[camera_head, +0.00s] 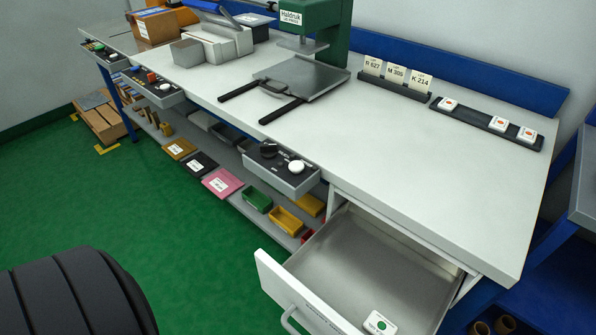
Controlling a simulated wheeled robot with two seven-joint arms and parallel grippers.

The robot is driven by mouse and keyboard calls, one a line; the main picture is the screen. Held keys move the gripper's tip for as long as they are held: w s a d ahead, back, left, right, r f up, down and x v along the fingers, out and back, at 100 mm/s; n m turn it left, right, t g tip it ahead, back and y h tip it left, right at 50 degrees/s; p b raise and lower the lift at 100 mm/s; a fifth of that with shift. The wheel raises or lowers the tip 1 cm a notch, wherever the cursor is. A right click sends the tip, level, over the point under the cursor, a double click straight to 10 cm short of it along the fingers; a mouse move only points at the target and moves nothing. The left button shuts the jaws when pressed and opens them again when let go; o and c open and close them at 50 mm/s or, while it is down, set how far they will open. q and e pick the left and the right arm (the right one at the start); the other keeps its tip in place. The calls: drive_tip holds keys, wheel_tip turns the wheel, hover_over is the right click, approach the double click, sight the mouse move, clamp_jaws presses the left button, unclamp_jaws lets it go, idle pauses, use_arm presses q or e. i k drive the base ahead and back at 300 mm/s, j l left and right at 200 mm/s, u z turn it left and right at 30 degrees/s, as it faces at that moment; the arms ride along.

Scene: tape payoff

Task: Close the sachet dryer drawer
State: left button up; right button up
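The sachet dryer drawer (330,245) is pulled out from under the right end of the workbench. It has a white front panel (300,290) with a pale handle (287,320) at the bottom of the view. One white sachet (380,324) with a green dot lies inside it near the front; the rest of the drawer floor in view is bare. Neither of my grippers is in the head view.
A dark, ribbed rounded shape (80,295) fills the lower left; I cannot tell what it is. A small control box (280,170) juts from the bench edge left of the drawer. Several white sachets lie on a dark strip (470,115). Green floor left of the drawer is clear.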

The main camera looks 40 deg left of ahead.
sight(356, 264)
drive_tip(key=k+j, duration=0.5)
drive_tip(key=j, duration=0.25)
drive_tip(key=k+l, duration=0.1)
drive_tip(key=k, duration=0.2)
drive_tip(key=k+l, duration=0.15)
drive_tip(key=k, duration=0.2)
drive_tip(key=i, duration=0.35)
